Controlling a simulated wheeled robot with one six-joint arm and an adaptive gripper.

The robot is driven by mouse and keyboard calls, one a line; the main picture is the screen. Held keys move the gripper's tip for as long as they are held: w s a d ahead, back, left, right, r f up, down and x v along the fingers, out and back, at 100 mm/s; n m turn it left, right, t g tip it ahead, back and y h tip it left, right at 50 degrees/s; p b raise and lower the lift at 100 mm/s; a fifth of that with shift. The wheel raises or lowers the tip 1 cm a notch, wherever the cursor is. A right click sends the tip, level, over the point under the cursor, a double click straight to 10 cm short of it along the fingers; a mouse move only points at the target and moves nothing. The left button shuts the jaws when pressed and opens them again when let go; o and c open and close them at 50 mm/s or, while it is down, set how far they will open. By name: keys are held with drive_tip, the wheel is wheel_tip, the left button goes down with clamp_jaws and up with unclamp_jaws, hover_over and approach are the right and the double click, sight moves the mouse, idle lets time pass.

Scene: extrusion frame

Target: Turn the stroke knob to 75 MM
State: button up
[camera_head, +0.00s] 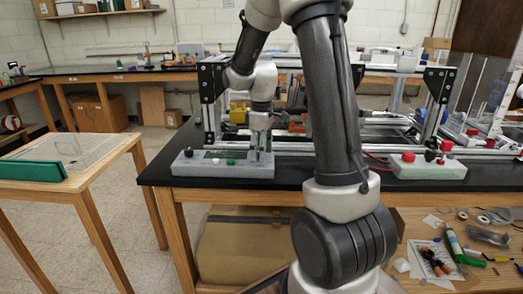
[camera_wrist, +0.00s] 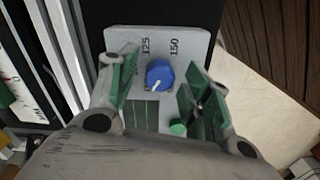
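The stroke knob (camera_wrist: 160,75) is a round blue knob with a white pointer, on a light grey panel (camera_wrist: 195,40) in the wrist view. Its pointer aims toward the lower left of the picture. The marks 125 and 150 are readable above it; other marks are hidden or too small to read. My gripper (camera_wrist: 160,62) is open, with one green-padded finger on each side of the knob and gaps between them. In the head view, my gripper (camera_head: 261,140) points down over the right end of the grey control box (camera_head: 205,170).
A green button (camera_wrist: 178,128) sits near the right finger; it shows in the head view (camera_head: 230,162) too. A black knob (camera_head: 188,152) is at the box's left end. An aluminium extrusion frame (camera_head: 300,149) stands close behind. Another box with a red button (camera_head: 408,157) is right.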

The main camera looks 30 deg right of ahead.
wheel_tip(320, 180, up, 12)
idle(0.6)
drive_tip(key=s+a+r+m+t, duration=0.1)
drive_tip(key=s+m, duration=0.3)
drive_tip(key=s, duration=0.8)
drive_tip(key=s+a+r+m+t, duration=0.1)
drive_tip(key=s+a+m+t, duration=0.2)
drive_tip(key=s, duration=0.8)
drive_tip(key=shift+s+a+m, duration=0.4)
drive_tip(key=shift+a+m, duration=0.2)
